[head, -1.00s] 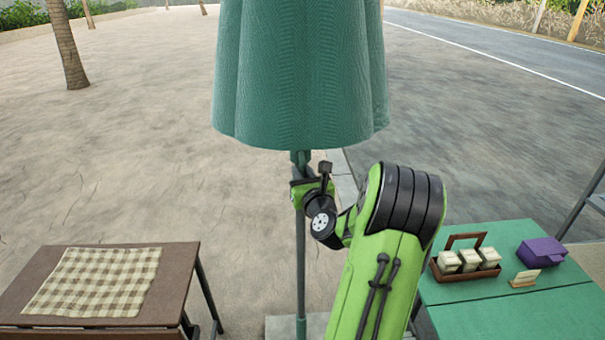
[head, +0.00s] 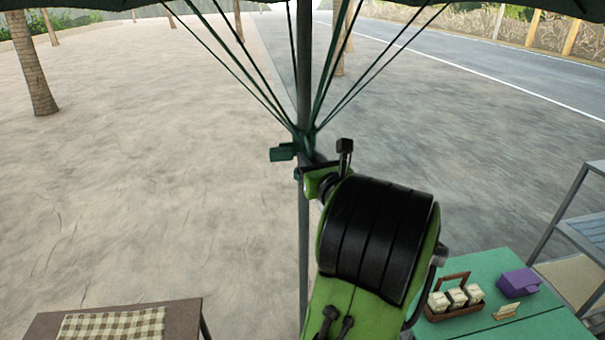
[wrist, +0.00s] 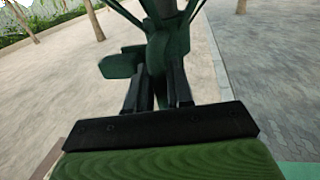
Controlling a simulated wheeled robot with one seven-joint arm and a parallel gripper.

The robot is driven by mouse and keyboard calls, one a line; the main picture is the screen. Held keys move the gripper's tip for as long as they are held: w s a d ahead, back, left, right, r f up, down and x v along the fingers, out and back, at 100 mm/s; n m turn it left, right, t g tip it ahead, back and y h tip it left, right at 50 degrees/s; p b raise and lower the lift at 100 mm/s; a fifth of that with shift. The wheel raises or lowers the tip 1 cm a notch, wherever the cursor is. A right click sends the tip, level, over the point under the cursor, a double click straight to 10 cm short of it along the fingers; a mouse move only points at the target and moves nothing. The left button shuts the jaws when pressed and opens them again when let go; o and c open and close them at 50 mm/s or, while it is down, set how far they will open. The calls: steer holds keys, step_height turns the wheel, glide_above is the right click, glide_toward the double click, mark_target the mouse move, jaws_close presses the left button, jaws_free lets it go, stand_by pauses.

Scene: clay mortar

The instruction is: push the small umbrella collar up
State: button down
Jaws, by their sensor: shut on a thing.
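The umbrella's dark green collar (head: 305,145) sits around the grey pole (head: 303,235), with a small tab (head: 283,152) sticking out to the left. Thin dark ribs fan up from the collar to the spread canopy (head: 490,6) along the top edge of the head view. My gripper (wrist: 161,88) is shut on the collar, which shows between its two dark fingers in the wrist view (wrist: 168,50). In the head view my wrist and arm hide most of the fingers.
A green table (head: 480,325) at the lower right bears a brown caddy (head: 455,307) with pale jars, a purple box (head: 519,283) and a small card (head: 506,311). A brown table (head: 185,318) with a checked cloth (head: 112,325) is at lower left. A shelf rack (head: 585,235) stands at the right edge.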

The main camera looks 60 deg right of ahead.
steer(key=shift+r, duration=1.2)
steer(key=shift+f, duration=0.1)
steer(key=c, duration=1.2)
jaws_free()
steer(key=b+v, duration=0.8)
steer(key=v, duration=0.7)
steer(key=shift+s+a, duration=0.25)
steer(key=shift+a, duration=0.05)
